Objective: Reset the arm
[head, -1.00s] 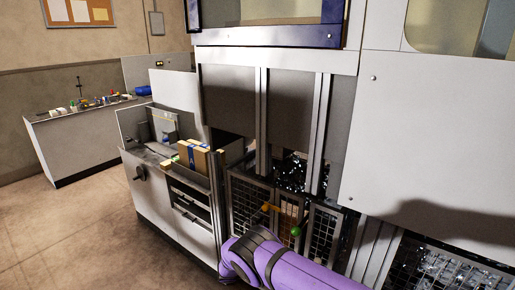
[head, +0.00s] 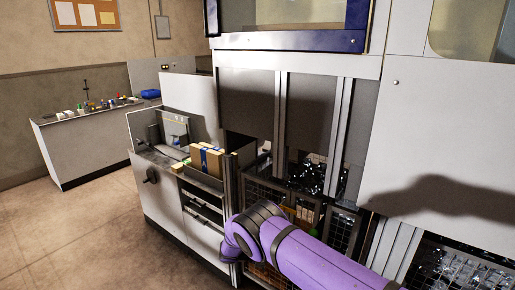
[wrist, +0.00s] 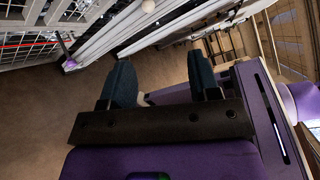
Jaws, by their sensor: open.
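My purple arm (head: 310,262) reaches in from the lower right in the head view, in front of the large machine. My gripper is outside the head view. In the wrist view my gripper (wrist: 163,85) shows two dark fingers set wide apart on a dark crossbar. Nothing is between the fingers except a view of the floor and my own purple parts. It touches nothing that I can see.
A large grey machine (head: 425,140) with mesh doors stands close to my arm. A grey cabinet (head: 180,215) with brown reams (head: 207,160) on top is left of it. A cluttered bench (head: 90,150) stands behind. Floor (head: 95,235) at the left is clear.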

